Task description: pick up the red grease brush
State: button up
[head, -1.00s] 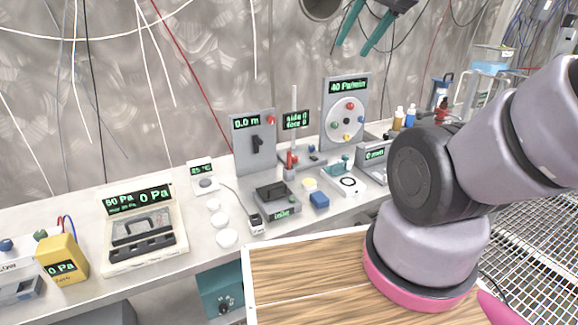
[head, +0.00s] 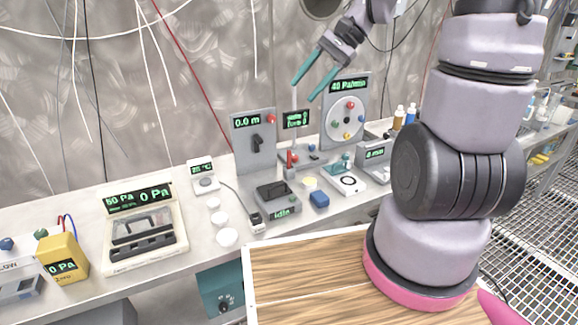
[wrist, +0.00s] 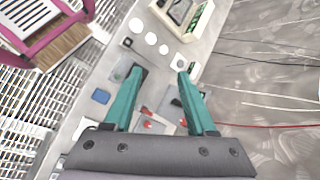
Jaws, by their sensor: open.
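I cannot surely make out the red grease brush in either view. A small red piece (head: 291,157) stands at the slim post instrument on the bench, and I cannot tell whether it is a brush. Small red spots (wrist: 147,123) also show between my fingers in the wrist view, too blurred to name. My gripper (head: 304,91) is open and empty, high above the back of the bench, its teal fingers pointing down and left. In the wrist view my gripper (wrist: 160,72) hangs over the bench, with the fingers well apart. My arm hides part of the bench's right side.
The bench (head: 84,215) carries a cased pressure meter (head: 142,235), a yellow meter (head: 63,258), white discs (head: 228,237), a blue block (head: 319,199), and a dial panel (head: 346,112). Orange-capped bottles (head: 398,117) stand farther right. Cables hang along the wall. A wooden-topped surface (head: 300,270) lies in front.

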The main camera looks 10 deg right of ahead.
jog(key=w+d+f+m+t+y, duration=0.2)
jog(key=w+f+m+t+y, duration=0.15)
jog(key=w+f+m, duration=0.55)
jog(key=w+d+f+m+t+y, duration=0.1)
jog(key=w+f+m+t+y, duration=0.45)
jog(key=f, duration=0.85)
jog(key=m+t+h, duration=0.1)
jog(key=m+h, duration=0.2)
send_near(289, 164)
jog(key=r, duration=0.1)
jog(key=w+a+r, duration=0.1)
jog(key=w+r, duration=0.1)
jog(key=shift+w+a+r, duration=0.15)
jog(key=shift+w+a, duration=0.1)
jog(key=shift+a, duration=0.05)
jog(key=shift+w+a+t, duration=0.15)
jog(key=shift+t, duration=0.25)
jog(key=x, duration=1)
jog(key=shift+a+f, duration=0.25)
jog(key=shift+f, duration=0.05)
grip_shut()
